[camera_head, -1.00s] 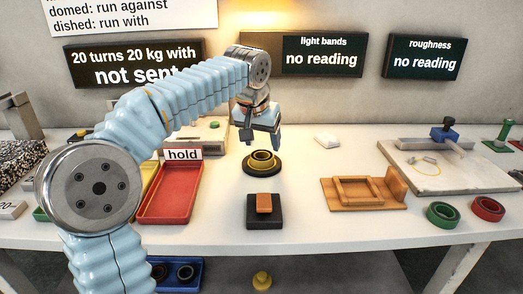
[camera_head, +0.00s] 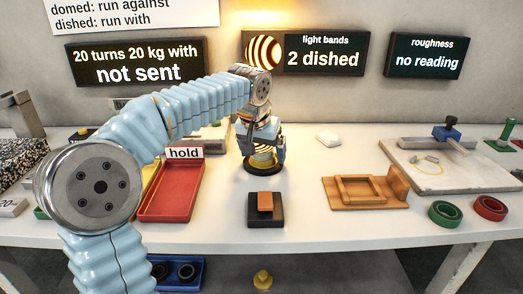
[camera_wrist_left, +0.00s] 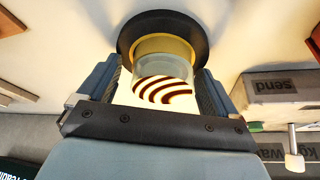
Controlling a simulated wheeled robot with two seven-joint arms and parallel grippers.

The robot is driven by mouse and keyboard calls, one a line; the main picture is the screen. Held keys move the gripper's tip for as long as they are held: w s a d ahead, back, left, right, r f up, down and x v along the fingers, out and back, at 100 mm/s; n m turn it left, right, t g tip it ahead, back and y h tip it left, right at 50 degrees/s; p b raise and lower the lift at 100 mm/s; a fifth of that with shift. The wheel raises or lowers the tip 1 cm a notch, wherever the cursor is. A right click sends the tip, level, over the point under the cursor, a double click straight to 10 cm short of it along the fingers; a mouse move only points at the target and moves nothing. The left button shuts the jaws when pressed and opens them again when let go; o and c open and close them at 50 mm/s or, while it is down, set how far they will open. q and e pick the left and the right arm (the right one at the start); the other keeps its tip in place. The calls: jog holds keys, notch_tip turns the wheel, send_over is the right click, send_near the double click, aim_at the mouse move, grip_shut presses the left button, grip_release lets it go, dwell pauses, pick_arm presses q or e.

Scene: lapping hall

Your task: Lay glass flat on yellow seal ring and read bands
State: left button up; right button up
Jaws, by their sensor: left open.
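The yellow seal ring (camera_head: 263,162) sits on a round black stand (camera_head: 250,168). My left gripper (camera_head: 262,150) is open directly above it, with its fingers on either side. In the left wrist view the clear glass flat (camera_wrist_left: 162,70) lies against the yellow ring (camera_wrist_left: 163,46), between my spread fingers. Curved dark bands show through the glass. The light bands display (camera_head: 325,55) reads "2 dished", with a round striped picture (camera_head: 263,53) beside it. My right gripper is out of view.
A black block with a brown pad (camera_head: 265,203) stands in front of the ring. A red "hold" tray (camera_head: 172,195) is to the left, and a wooden fixture (camera_head: 365,190) to the right. Green (camera_head: 445,214) and red (camera_head: 489,208) rings lie further right.

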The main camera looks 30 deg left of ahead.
pick_arm(q)
jog(key=shift+r, duration=0.1)
jog(key=shift+r, duration=0.25)
jog(key=v, duration=1.1)
jog(key=shift+s+r, duration=0.2)
jog(key=shift+r, duration=0.1)
